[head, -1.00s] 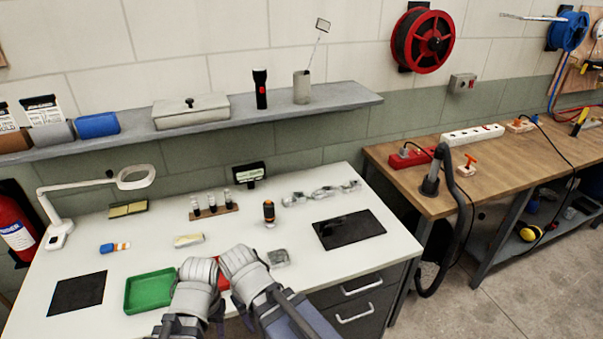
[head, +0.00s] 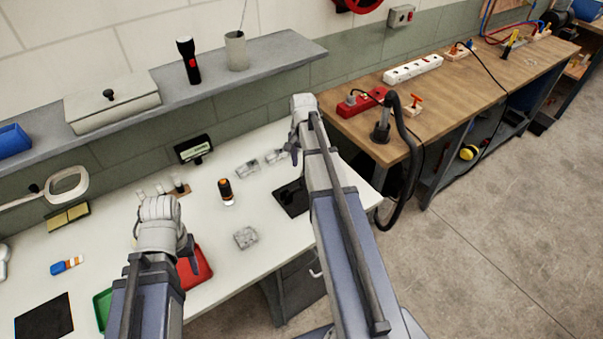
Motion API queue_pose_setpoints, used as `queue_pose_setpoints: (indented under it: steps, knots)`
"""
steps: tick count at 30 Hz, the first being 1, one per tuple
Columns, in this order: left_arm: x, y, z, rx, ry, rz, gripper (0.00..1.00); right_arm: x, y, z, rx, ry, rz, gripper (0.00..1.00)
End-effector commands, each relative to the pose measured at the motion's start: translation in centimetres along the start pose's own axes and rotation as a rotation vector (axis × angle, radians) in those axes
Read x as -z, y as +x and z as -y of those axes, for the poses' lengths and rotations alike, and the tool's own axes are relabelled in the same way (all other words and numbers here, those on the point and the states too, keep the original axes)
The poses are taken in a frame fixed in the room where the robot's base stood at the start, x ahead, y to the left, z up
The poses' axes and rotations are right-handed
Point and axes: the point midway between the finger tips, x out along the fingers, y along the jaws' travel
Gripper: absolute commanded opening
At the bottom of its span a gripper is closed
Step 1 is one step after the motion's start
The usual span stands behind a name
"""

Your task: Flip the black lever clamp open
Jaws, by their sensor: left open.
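I cannot make out a black lever clamp for certain in the head view. Small fixtures with orange handles stand on the wooden bench (head: 460,85), one of them an orange T-handle piece (head: 412,105) near its front. My left gripper (head: 190,258) is open, hanging low over the white table beside a red tray (head: 198,268); its fingers are small and partly behind my wrist.
A black hose (head: 409,160) arches over the bench's front left corner. A shelf (head: 285,57) overhangs the white table (head: 230,285). Open floor (head: 510,240) lies to the right.

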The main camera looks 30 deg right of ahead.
Motion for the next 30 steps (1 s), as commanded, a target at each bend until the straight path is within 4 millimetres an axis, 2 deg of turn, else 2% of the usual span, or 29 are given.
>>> queue_pose_setpoints:
  steps: [8, 24, 30]
  knots:
    - [0.0, 0.9, -0.1, 0.0, 0.0, 0.0, 0.5, -0.1, 0.9, 0.0, 0.0, -0.003, 0.0, 0.59]
    - [0.4, 7.1, -0.7, 0.0, 0.0, 0.0, 0.5, -0.1, 7.1, 0.1, 0.0, -0.005, 0.0, 0.59]
    - [0.5, 7.9, -0.8, 0.0, 0.0, 0.0, 0.5, -0.1, 8.0, 0.1, 0.0, -0.005, 0.0, 0.59]
